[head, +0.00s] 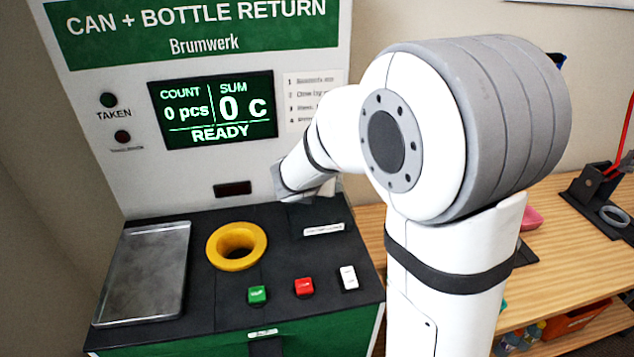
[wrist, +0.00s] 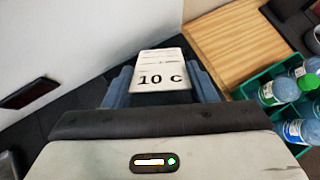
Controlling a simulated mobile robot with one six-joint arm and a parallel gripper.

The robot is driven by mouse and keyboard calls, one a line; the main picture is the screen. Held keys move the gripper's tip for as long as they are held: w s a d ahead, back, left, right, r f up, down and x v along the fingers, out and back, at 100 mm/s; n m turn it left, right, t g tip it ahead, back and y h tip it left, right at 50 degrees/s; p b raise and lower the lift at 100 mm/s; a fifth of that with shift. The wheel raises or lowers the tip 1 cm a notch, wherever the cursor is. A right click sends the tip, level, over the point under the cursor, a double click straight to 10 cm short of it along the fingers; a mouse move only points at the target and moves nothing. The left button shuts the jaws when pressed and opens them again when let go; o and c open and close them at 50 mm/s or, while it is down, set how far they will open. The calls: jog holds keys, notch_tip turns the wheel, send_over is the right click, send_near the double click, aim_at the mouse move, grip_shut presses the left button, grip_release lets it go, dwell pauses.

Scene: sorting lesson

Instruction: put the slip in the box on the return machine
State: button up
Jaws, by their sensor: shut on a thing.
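In the wrist view, my gripper (wrist: 163,88) is shut on the white slip (wrist: 160,63), which reads "10 c" and sticks out past the blue-grey fingers. In the head view my arm reaches over the back right of the return machine (head: 110,190); the fingers and slip are hidden there. A black box (head: 322,213) with a white label sits at the back right of the machine's top, just below my wrist. My arm partly covers it, and its inside does not show clearly. The screen (head: 214,110) reads "0 pcs", "0 c" and "READY".
The machine's top holds a metal tray (head: 145,270), a yellow ring opening (head: 236,246) and green, red and white buttons. A wooden table (head: 560,245) stands at right. In the wrist view, a green crate (wrist: 262,107) of bottles is at right and a dark slot (wrist: 30,92) at left.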

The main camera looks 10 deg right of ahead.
jog(key=shift+f+b, duration=2.55)
jog(key=shift+f, duration=0.35)
jog(key=o, duration=0.8)
jog(key=shift+s+r, duration=0.1)
jog(key=shift+r, duration=0.05)
jog(key=p+v, duration=0.1)
jog(key=v, duration=0.6)
jog(key=shift+s+a+r, duration=0.15)
jog(key=shift+s, duration=0.1)
